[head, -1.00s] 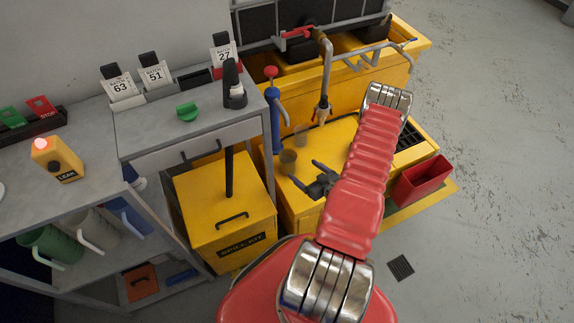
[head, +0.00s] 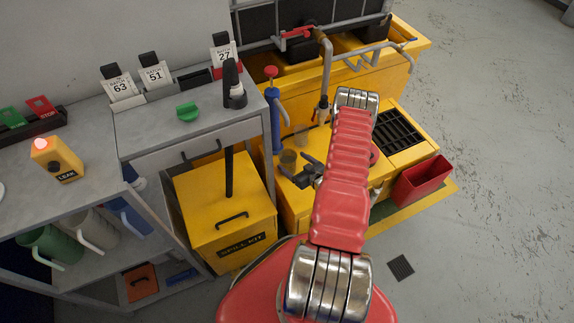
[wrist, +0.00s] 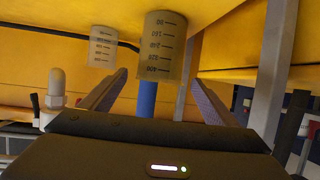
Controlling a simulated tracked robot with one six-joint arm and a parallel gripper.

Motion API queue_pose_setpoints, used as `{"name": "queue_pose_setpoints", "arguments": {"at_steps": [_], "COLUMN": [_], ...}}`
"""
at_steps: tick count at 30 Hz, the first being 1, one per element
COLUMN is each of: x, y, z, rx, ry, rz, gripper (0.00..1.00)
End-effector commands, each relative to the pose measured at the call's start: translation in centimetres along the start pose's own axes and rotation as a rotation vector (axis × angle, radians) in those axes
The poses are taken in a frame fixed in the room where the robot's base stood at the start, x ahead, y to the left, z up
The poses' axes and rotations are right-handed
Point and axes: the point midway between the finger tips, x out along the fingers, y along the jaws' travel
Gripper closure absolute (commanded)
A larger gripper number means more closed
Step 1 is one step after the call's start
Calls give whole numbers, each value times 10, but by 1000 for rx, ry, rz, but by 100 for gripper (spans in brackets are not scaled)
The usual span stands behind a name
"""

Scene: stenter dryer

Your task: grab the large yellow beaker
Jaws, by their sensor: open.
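Two see-through, graduated beakers with a yellowish-grey tint stand on the yellow bench. The nearer, larger-looking beaker (head: 288,160) also shows in the wrist view (wrist: 160,45), upside down there. The other, paler beaker (head: 301,136) stands behind it, and it shows to the left in the wrist view (wrist: 102,47). My gripper (head: 298,166) is open and empty, just right of the nearer beaker in the head view. In the wrist view its fingers (wrist: 160,80) point toward that beaker, which lies between their lines near the tips. I cannot tell whether they touch.
A blue pump with a red knob (head: 272,110) stands left of the beakers. A metal tap pipe (head: 327,75) rises behind them. A yellow spill kit box (head: 222,205) is at front left. A black grate (head: 400,132) and a red bin (head: 421,182) are right.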

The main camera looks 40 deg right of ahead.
Motion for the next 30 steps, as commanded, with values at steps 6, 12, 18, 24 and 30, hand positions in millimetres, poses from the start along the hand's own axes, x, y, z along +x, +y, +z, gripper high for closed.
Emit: {"name": "queue_pose_setpoints", "arguments": {"at_steps": [6, 12, 18, 24, 30], "x": [1, 6, 29, 51, 53], "y": [0, 0, 0, 1, 2], "z": [0, 0, 0, 0, 0], "rx": [0, -1, -2, -1, 1], "ry": [0, 1, 0, 0, 0], "rz": [0, 0, -2, -1, 0], "gripper": [18, 18, 18, 18, 18]}}
